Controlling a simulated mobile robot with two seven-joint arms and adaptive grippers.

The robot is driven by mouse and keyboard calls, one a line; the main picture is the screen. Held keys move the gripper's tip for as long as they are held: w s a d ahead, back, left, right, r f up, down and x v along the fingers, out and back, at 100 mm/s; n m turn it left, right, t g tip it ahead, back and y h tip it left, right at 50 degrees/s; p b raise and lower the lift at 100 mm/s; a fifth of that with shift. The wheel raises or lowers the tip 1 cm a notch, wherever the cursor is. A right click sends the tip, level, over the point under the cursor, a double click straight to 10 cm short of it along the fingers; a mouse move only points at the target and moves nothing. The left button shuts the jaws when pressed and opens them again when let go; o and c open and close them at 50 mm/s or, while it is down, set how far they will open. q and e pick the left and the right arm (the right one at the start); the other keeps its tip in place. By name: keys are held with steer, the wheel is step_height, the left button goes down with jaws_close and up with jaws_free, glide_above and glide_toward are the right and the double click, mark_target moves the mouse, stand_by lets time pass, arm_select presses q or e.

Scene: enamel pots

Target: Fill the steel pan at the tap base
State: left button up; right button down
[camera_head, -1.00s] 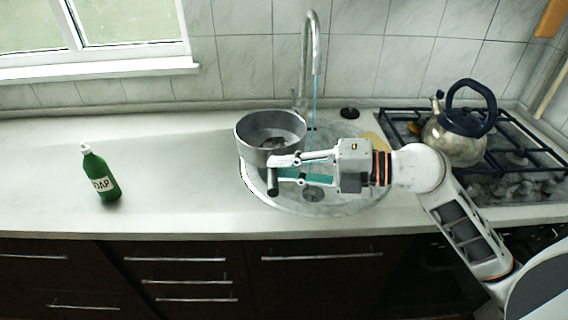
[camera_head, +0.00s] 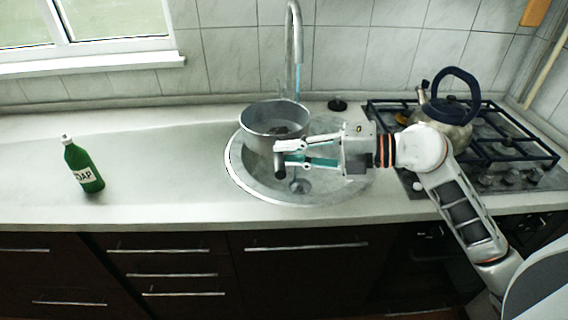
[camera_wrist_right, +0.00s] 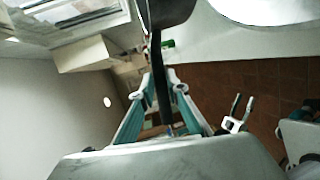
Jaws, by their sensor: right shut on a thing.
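The steel pan (camera_head: 258,128) is held level over the left part of the round sink (camera_head: 236,172). My right gripper (camera_head: 280,153) is shut on its dark handle, which also shows between the fingers in the wrist view (camera_wrist_right: 161,85). The tap (camera_head: 294,45) rises behind the sink, and a thin blue water stream (camera_head: 297,82) runs from its spout. The stream meets the pan's back right rim in the picture; I cannot tell whether it falls inside. The pan's inside is grey with a darker patch; its water level is unclear. My left gripper (camera_wrist_right: 237,115) shows open and empty in the wrist view.
A green soap bottle (camera_head: 82,167) stands on the counter at left. A steel kettle (camera_head: 446,108) with a dark handle stands on the hob (camera_head: 510,150) at right, partly behind my right arm. A small black round object (camera_head: 338,104) lies behind the sink. The counter between bottle and sink is clear.

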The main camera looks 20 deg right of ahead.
steer(key=w+d+b, duration=0.3)
steer(key=w+d, duration=0.6)
steer(key=shift+w+d+r, duration=0.2)
steer(key=shift+w+d, duration=0.15)
steer(key=shift+d, duration=0.05)
stand_by(0.4)
steer(key=shift+r, duration=0.1)
stand_by(6.2)
